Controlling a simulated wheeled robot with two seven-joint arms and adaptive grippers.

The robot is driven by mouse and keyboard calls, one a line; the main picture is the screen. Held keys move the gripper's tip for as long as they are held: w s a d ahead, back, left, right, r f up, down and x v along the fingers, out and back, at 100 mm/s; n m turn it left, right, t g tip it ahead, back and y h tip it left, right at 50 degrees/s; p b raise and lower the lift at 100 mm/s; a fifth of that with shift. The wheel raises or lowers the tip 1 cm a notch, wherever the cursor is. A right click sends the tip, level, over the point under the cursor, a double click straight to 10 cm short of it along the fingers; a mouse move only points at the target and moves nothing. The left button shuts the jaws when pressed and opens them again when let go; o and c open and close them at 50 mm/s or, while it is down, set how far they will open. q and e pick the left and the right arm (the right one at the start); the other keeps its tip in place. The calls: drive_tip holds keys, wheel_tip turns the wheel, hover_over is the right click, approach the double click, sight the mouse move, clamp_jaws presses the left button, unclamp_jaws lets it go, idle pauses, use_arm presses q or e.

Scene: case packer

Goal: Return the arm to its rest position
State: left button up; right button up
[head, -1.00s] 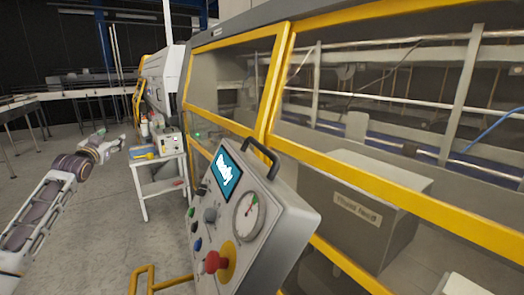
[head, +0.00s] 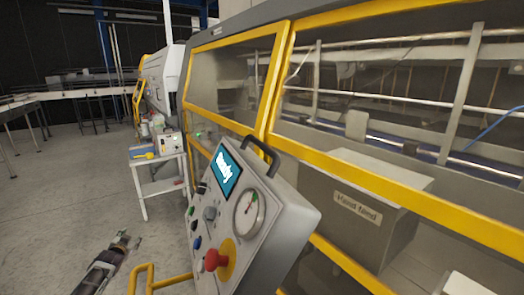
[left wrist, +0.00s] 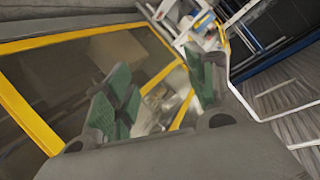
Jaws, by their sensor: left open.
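My left gripper (head: 127,240) is low in the head view, over the grey floor to the left of the control panel. It is small and dark there. In the left wrist view its two green-padded fingers (left wrist: 165,92) stand apart with nothing between them. The control panel (head: 262,225) is a grey box with a screen, a gauge, several knobs and a red button on a yellow base. The gripper is clear of the panel. My right gripper is in neither view.
A yellow-framed machine guard (head: 270,90) with clear panes fills the right side. A yellow rail (head: 140,275) stands below the panel. A small white cart (head: 160,172) with equipment stands behind. A conveyor (head: 60,95) is at the back left. The floor (head: 60,200) at left is open.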

use_arm(q)
drive_tip(key=s+d+f+g+h, duration=0.15)
drive_tip(key=s+d+f, duration=0.35)
drive_tip(key=s+f, duration=0.6)
drive_tip(key=s+d+f+g, duration=0.35)
drive_tip(key=s+f, duration=0.45)
drive_tip(key=f, duration=0.7)
drive_tip(key=s+d+f+g, duration=0.2)
drive_tip(key=s+d+f, duration=0.3)
drive_tip(key=s+f, duration=0.65)
drive_tip(key=s+d+f+g+h, duration=0.1)
drive_tip(key=s+d+f, duration=0.4)
drive_tip(key=s, duration=0.3)
drive_tip(key=s+d+f+g+b, duration=0.1)
drive_tip(key=s+d+f, duration=0.35)
drive_tip(key=s, duration=0.25)
drive_tip(key=s+d+f+g+h, duration=0.1)
drive_tip(key=s+d+f, duration=0.35)
drive_tip(key=s, duration=0.35)
drive_tip(key=s+d+f+g, duration=0.1)
drive_tip(key=s+d+f, duration=0.1)
drive_tip(key=s, duration=0.7)
drive_tip(key=s+d+f+g, duration=0.1)
drive_tip(key=s+d+f, duration=0.1)
drive_tip(key=s, duration=0.7)
drive_tip(key=shift+s+b, duration=0.2)
drive_tip(key=shift+b, duration=0.15)
drive_tip(key=shift+h, duration=0.25)
